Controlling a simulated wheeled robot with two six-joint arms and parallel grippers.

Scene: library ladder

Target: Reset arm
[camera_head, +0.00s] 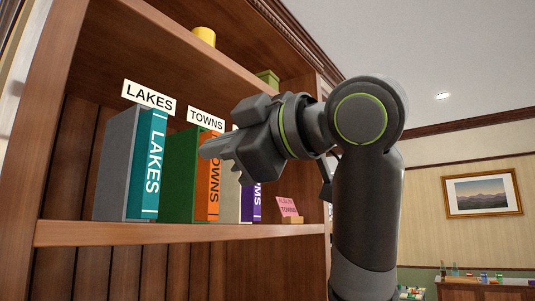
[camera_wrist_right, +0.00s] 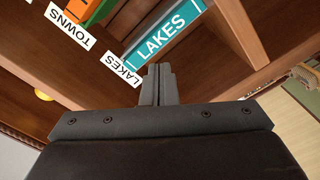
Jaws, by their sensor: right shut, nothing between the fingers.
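My right gripper (camera_head: 218,150) is in the head view, raised in front of the shelf and pointing left. Its fingers are shut with nothing between them, and they cover part of the orange TOWNS book (camera_head: 214,200). In the right wrist view the closed fingers (camera_wrist_right: 158,82) point toward the shelf, just below the teal LAKES book (camera_wrist_right: 165,38) and beside the LAKES label (camera_wrist_right: 122,68). In the head view the LAKES book (camera_head: 148,165) stands upright at the left of the shelf. My left gripper is not in view.
The wooden shelf board (camera_head: 180,233) carries the books, a purple book (camera_head: 251,204) partly hidden by my arm, and a pink card (camera_head: 287,207) on a small block. A yellow object (camera_head: 204,36) and a green box (camera_head: 268,78) are on the upper shelf. Open room lies at the right.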

